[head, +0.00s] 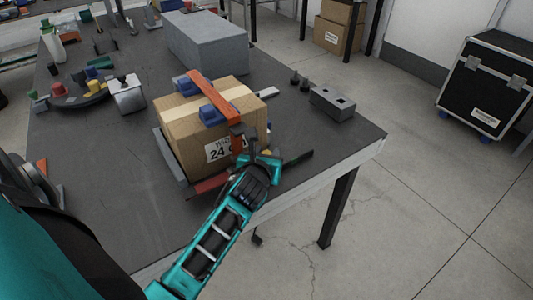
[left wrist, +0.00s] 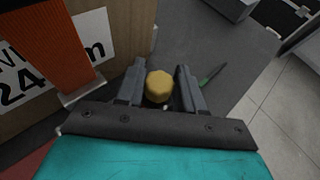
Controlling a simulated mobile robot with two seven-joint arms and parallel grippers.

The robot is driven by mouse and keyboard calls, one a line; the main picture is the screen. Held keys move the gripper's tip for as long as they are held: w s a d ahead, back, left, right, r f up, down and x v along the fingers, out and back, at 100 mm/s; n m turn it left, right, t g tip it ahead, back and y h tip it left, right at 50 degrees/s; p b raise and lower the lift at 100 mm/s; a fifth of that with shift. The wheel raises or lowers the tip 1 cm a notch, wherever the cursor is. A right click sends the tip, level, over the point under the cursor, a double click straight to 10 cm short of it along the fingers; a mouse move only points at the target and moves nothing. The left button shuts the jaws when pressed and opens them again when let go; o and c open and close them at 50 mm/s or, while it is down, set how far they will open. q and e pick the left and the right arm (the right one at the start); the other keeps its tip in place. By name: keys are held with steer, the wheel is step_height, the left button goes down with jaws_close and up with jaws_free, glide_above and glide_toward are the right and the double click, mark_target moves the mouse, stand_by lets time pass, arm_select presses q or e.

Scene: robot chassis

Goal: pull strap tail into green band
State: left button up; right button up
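A cardboard box (head: 190,125) stands on the dark table with an orange strap (head: 214,97) over its top and down its front face. The strap also shows at the left of the left wrist view (left wrist: 48,45). A flat red strip (head: 210,183), possibly the strap tail, lies at the box's front foot. My left gripper (head: 262,158) is at the box's front right corner. Its fingers are apart, with a yellow knob (left wrist: 159,86) showing between them; I cannot tell whether they touch it. A dark rod (head: 298,158) with green on it lies to the right. I cannot make out a green band.
Blue corner pieces (head: 212,115) sit under the strap on the box. A grey block (head: 332,103) stands to the right, and a large grey case (head: 208,45) stands behind. The table's front right corner is clear.

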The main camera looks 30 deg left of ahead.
arm_select(q)
jaws_close()
steer(key=shift+w+d+r, duration=0.1)
steer(key=shift+w, duration=0.1)
steer(key=w+d, duration=0.1)
steer(key=w, duration=0.1)
steer(key=w+p, duration=0.1)
steer(key=w, duration=0.1)
steer(key=w+d, duration=0.1)
steer(key=w, duration=0.1)
steer(key=shift+w+d+p, duration=0.1)
steer(key=shift+d+p, duration=0.2)
steer(key=shift+d, duration=0.05)
steer(key=shift+o, duration=2)
jaws_free()
